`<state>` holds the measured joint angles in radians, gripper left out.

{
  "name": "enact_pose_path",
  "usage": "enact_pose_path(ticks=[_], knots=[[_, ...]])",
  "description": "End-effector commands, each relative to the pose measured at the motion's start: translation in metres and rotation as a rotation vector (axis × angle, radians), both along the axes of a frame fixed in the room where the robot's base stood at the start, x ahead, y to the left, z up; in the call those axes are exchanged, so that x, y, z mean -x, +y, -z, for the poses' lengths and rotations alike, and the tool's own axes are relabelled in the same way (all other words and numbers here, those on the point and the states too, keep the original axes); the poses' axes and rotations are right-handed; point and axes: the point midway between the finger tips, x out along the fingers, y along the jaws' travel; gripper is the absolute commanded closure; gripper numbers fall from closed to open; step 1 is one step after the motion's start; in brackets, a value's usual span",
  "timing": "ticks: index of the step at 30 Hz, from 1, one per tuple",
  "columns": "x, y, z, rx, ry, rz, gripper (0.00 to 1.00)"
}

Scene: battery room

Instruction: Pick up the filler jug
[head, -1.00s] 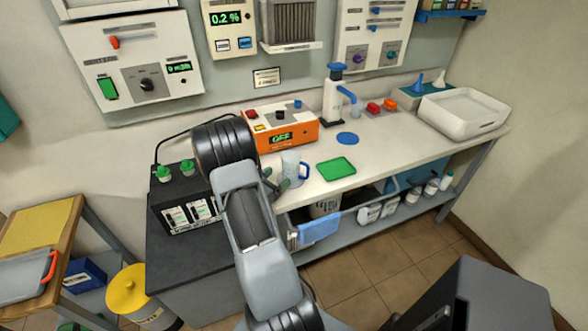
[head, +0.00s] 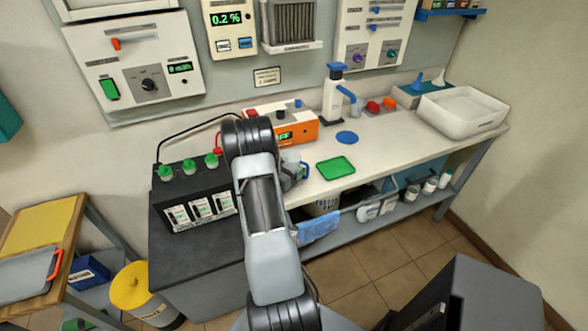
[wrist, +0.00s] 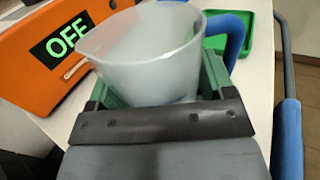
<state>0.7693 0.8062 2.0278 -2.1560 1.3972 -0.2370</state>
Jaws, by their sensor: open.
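The filler jug is a translucent whitish jug with a blue handle. In the wrist view the jug (wrist: 150,58) stands upright, its spout to the left and its handle to the right. My gripper (wrist: 157,88) is open, with a green finger on either side of the jug's lower body. I cannot tell whether either finger touches it. The jug's base is hidden behind my gripper.
An orange charger (head: 298,125) reading OFF stands just behind the jug. A green tray (head: 336,168) and a blue disc (head: 347,138) lie to the right. A black battery (head: 190,192) with green caps is on the left.

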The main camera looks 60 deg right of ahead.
Motion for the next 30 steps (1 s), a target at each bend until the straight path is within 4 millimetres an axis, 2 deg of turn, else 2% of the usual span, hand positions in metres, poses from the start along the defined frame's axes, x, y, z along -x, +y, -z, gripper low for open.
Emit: enact_pose_path(ticks=[2,12,23,26,30], knots=[[0.0,0.0,0.0,0.0,0.0,0.0,0.25],[0.0,0.0,0.0,0.0,0.0,0.0,0.55],[0.0,0.0,-0.006,0.001,-0.002,0.0,0.56],[-0.001,0.0,-0.015,0.002,-0.003,0.0,0.56],[0.004,0.001,-0.038,0.003,-0.002,0.002,0.56]])
